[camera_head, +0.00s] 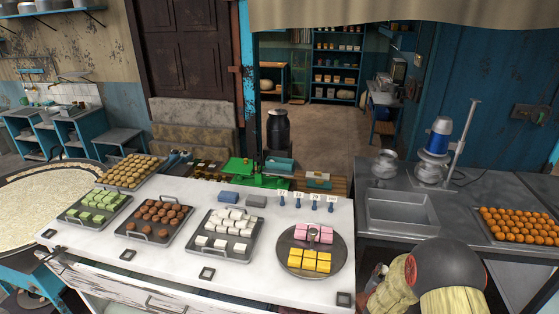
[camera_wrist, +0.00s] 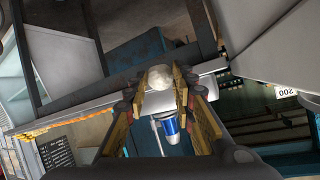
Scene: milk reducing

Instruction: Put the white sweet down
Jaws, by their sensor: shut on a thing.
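My gripper (camera_wrist: 159,90) shows in the wrist view, with its two tan-padded fingers closed around a small whitish sweet (camera_wrist: 160,76) at the fingertips. The held sweet looks rounded, and its lower part is partly hidden between the fingers.
Trays of brown sweets (camera_head: 163,214), green sweets (camera_head: 97,204) and a round plate (camera_head: 335,258) with pink and yellow sweets flank the white tray. Green scales (camera_head: 252,174) stand behind. An empty grey basin (camera_head: 402,216) and orange balls (camera_head: 520,226) are on the right.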

